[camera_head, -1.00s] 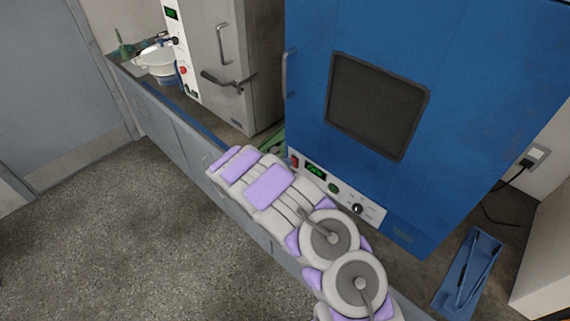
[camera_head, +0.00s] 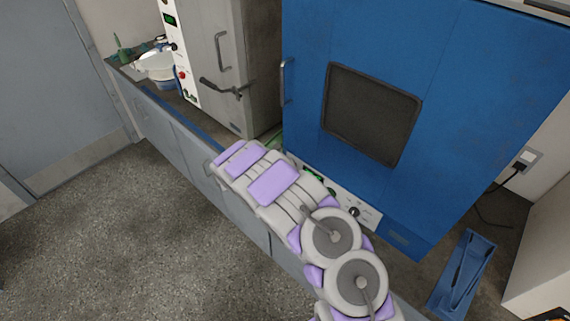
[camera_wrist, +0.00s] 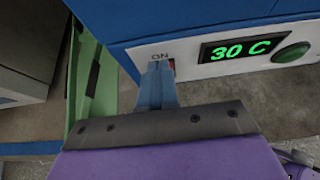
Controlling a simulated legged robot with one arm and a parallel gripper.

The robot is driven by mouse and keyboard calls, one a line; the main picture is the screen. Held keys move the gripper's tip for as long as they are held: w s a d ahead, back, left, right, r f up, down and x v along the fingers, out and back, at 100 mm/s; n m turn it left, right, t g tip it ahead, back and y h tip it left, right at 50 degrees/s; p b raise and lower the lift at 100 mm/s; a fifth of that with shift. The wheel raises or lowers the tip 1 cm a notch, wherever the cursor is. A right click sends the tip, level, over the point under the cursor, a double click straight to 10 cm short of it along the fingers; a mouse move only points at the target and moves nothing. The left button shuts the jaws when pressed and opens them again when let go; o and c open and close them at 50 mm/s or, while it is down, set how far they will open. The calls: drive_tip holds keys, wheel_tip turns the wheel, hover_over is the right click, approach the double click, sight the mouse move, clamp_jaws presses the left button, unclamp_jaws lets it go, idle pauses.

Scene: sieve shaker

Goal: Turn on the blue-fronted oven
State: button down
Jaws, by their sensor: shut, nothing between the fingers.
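The blue-fronted oven (camera_head: 450,110) stands on the bench, with a dark window and a white control strip (camera_head: 357,210) along its bottom. My arm covers the left part of that strip in the head view. In the wrist view the strip shows an "ON" label, a green display (camera_wrist: 236,48) reading 30 C and a green button (camera_wrist: 291,53).
A grey oven (camera_head: 215,60) with its own panel stands to the left. A green object (camera_wrist: 88,85) lies just left of my gripper. A blue tray (camera_head: 462,272) lies at the right. The floor is clear.

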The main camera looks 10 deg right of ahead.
drive_tip(key=p+v, duration=0.2)
drive_tip(key=v, duration=1.1)
drive_tip(key=shift+f, duration=0.3)
drive_tip(key=shift+a, duration=0.3)
